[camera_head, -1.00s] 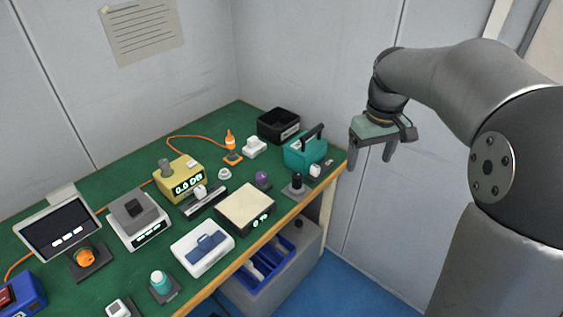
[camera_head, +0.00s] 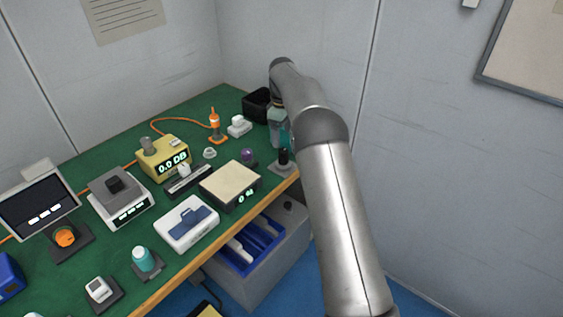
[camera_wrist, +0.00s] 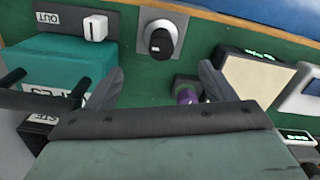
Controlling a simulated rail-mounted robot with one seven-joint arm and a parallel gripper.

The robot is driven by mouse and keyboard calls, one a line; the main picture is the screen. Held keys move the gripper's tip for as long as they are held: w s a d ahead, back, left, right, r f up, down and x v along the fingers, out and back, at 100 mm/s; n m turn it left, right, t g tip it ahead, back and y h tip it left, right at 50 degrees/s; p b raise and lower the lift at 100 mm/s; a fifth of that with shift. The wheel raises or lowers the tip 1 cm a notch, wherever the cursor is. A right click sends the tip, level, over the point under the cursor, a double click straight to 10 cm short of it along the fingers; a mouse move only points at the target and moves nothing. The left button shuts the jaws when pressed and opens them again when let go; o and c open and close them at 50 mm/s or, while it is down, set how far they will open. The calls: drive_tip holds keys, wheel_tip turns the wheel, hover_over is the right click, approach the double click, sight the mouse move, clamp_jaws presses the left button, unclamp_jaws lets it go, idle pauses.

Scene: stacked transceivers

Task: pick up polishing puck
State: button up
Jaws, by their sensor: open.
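A small pale disc (camera_head: 209,153), which looks like the polishing puck, lies flat on the green bench in the head view. It is between the yellow meter and the purple-topped piece. I cannot make it out in the wrist view, where my gripper's body covers the lower part. My gripper (camera_wrist: 160,72) is open and empty, its two fingers spread above the bench. The purple-topped piece (camera_wrist: 186,93) shows between the fingers, near the right one. In the head view my arm largely hides the gripper at the bench's right end.
A teal case (camera_wrist: 70,62) stands by the left finger. A black knob on a grey plate (camera_wrist: 160,40) is near the front edge. A cream-topped box (camera_wrist: 258,78) is by the right finger. A black bin (camera_head: 256,104) and orange tool (camera_head: 214,122) stand at the back.

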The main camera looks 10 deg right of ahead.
sight(283, 158)
wheel_tip(283, 158, down, 6)
drive_tip(key=shift+f, duration=0.15)
drive_tip(key=shift+s+d+f+p, duration=0.1)
drive_tip(key=shift+f+p, duration=0.3)
drive_tip(key=shift+f, duration=0.9)
drive_tip(key=shift+s+d+f+p, duration=0.1)
drive_tip(key=shift+f+p, duration=0.3)
drive_tip(key=shift+f, duration=0.9)
drive_tip(key=shift+a, duration=0.1)
drive_tip(key=c, duration=1.5)
drive_tip(key=shift+r, duration=0.15)
